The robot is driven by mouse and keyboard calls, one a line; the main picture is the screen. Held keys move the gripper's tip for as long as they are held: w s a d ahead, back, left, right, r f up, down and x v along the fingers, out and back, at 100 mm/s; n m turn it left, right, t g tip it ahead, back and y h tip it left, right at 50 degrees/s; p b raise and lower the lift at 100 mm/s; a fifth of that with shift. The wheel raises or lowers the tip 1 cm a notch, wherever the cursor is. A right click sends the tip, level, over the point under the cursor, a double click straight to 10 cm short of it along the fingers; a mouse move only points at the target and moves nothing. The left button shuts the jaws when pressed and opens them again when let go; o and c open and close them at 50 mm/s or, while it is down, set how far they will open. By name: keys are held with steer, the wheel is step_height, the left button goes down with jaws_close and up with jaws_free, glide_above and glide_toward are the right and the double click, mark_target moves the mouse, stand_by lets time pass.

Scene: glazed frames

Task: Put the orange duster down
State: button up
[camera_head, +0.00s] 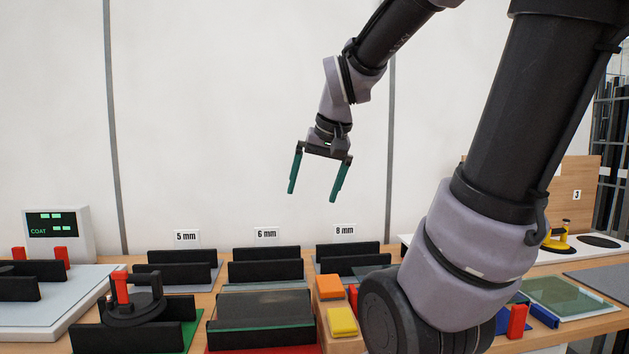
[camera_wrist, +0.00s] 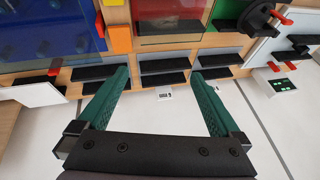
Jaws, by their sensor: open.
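The orange duster (camera_head: 329,287) is a small block resting on a wooden stand (camera_head: 345,345) on the bench, just behind a yellow block (camera_head: 342,321). It also shows in the wrist view (camera_wrist: 121,38), upper left of centre. My gripper (camera_head: 313,196) is open with two green fingers. It hangs high above the bench, pointing down, well clear of the duster. In the wrist view nothing is between its fingertips (camera_wrist: 160,72).
Black racks stand behind, under cards marked 5 mm, 6 mm (camera_head: 266,235) and 8 mm. A dark glass pane (camera_head: 262,312) lies left of the stand. A black suction-cup tool (camera_head: 135,305) is at left. My arm hides part of the bench at right.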

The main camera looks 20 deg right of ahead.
steer(key=s+a+r+t+y, duration=0.1)
steer(key=s+a+r, duration=0.1)
steer(key=s, duration=0.4)
steer(key=shift+a+r+t, duration=0.3)
steer(key=shift+a+t, duration=0.05)
steer(key=shift+t, duration=0.05)
stand_by(0.8)
steer(key=g+h, duration=0.2)
steer(key=g, duration=0.5)
glide_above(330, 282)
steer(key=shift+n, duration=0.4)
step_height(330, 282, down, 27)
steer(key=shift+a+r, duration=0.1)
steer(key=shift+a, duration=0.05)
step_height(330, 282, down, 6)
steer(key=shift+r, duration=0.15)
